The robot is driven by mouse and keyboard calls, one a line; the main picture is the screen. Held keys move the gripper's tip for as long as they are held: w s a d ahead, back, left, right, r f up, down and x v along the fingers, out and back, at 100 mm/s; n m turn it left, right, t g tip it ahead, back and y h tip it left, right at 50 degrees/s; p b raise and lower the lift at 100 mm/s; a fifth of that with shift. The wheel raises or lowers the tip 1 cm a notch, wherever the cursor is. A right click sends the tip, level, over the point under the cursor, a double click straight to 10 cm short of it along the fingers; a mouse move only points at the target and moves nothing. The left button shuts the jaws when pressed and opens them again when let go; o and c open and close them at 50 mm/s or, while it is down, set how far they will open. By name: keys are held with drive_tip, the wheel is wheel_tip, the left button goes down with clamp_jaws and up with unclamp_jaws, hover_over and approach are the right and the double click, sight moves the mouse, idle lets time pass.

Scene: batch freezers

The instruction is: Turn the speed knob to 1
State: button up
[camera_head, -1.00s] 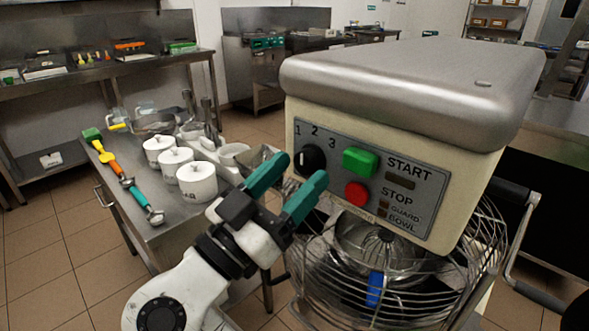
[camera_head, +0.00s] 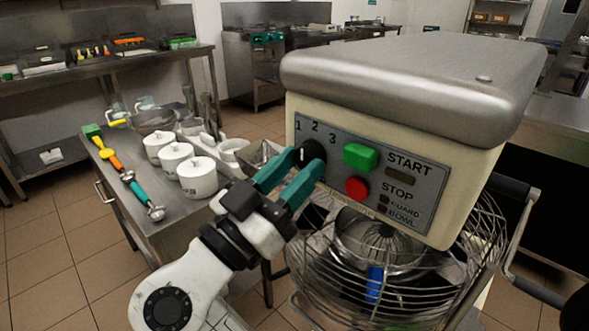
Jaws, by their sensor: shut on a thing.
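The speed knob (camera_head: 312,152) is a black round dial at the left of the mixer's control panel (camera_head: 425,191), below the printed numbers 1, 2 and 3. A pale mark shows on its left part, but the gripper partly covers the knob, so I cannot tell its exact setting. My gripper (camera_head: 301,165), with two teal fingers, reaches up to the knob from the lower left. Its fingertips are on either side of the knob and shut on it.
The green START button (camera_head: 360,157) and red STOP button (camera_head: 357,188) are just right of the fingers. The wire bowl guard (camera_head: 325,275) is below. A steel table (camera_head: 165,225) with white canisters (camera_head: 197,177) stands at the left.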

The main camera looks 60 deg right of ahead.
drive_tip(key=shift+n, duration=0.5)
drive_tip(key=n+t, duration=0.1)
drive_tip(key=n, duration=0.1)
drive_tip(key=n+t+p, duration=0.1)
drive_tip(key=n, duration=0.1)
drive_tip(key=n+t+p, duration=0.1)
drive_tip(key=n, duration=0.1)
drive_tip(key=shift+s+a+r+n+t, duration=0.1)
drive_tip(key=shift+s+r+n+t, duration=0.1)
drive_tip(key=shift+s+n+t, duration=0.15)
drive_tip(key=n+t+p, duration=0.1)
drive_tip(key=n+p, duration=0.1)
drive_tip(key=n, duration=0.1)
drive_tip(key=shift+n+t+y, duration=0.25)
drive_tip(key=shift+t+y, duration=0.05)
drive_tip(key=shift+t, duration=0.05)
drive_tip(key=shift+n+t+p, duration=0.3)
drive_tip(key=shift+n+p, duration=0.3)
drive_tip(key=shift+n, duration=0.1)
drive_tip(key=o, duration=1)
drive_tip(key=shift+a+f, duration=0.1)
